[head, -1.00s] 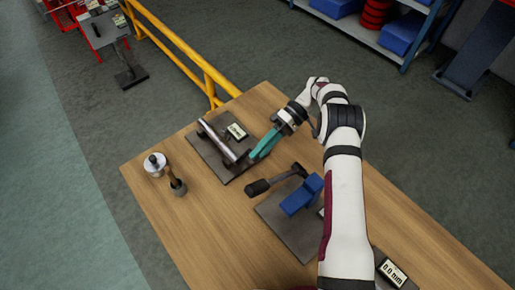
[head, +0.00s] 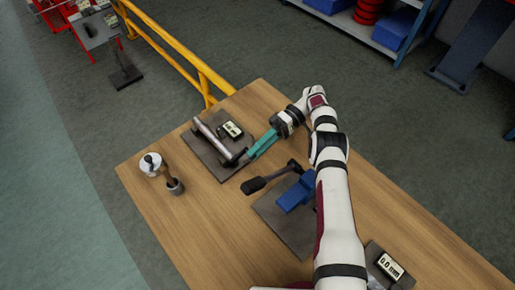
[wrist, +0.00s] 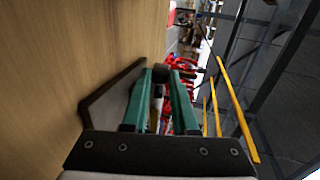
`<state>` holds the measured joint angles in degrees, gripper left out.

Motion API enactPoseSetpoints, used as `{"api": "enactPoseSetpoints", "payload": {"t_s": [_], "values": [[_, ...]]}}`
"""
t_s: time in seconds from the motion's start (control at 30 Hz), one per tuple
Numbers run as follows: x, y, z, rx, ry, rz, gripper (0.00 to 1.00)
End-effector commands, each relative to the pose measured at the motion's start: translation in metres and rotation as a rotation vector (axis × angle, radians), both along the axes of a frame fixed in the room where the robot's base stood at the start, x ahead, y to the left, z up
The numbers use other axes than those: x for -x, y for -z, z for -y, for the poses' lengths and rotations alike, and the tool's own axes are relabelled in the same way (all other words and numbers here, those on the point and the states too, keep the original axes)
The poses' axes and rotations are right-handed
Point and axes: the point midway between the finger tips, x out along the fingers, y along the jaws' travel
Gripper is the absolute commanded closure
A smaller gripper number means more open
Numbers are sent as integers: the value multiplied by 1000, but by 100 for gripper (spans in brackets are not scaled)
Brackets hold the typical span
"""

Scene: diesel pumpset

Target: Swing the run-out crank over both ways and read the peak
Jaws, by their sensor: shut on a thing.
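The run-out stand is a dark plate (head: 213,158) at the table's far left corner, with a silver shaft (head: 211,138) lying across its supports. A small readout (head: 231,129) sits beside the shaft; its figures are too small to read. My gripper (head: 248,158) has teal fingers and reaches in from the right to the shaft's near end. In the wrist view my gripper (wrist: 163,77) is shut on a small dark knob (wrist: 161,70), which seems to be the crank's grip. The rest of the crank is mostly hidden by the fingers.
A second plate (head: 268,213) nearer me carries a blue block (head: 299,193) and a dark-handled lever (head: 268,182), close below my gripper. A readout (head: 389,266) showing 0.0 mm stands at the near right. A white canister (head: 152,164) and a cup (head: 175,187) stand left. A yellow rail (head: 185,57) runs behind.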

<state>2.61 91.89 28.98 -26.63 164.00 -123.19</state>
Motion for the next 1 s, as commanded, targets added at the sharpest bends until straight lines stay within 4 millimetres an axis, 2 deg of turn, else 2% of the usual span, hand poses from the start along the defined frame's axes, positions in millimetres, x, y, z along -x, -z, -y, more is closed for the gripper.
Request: {"api": "enactPoseSetpoints", "payload": {"t_s": [0.07,0.1,0.23,0.27,0.77,1.0], "values": [[1,1,0,2,-4,-3,100],[1,1,0,2,-4,-3,70],[1,1,0,2,-3,-2,46],[1,1,0,2,-2,-2,44],[0,-2,0,8,-2,9,44],[2,-15,-4,129,-4,130,44]]}}
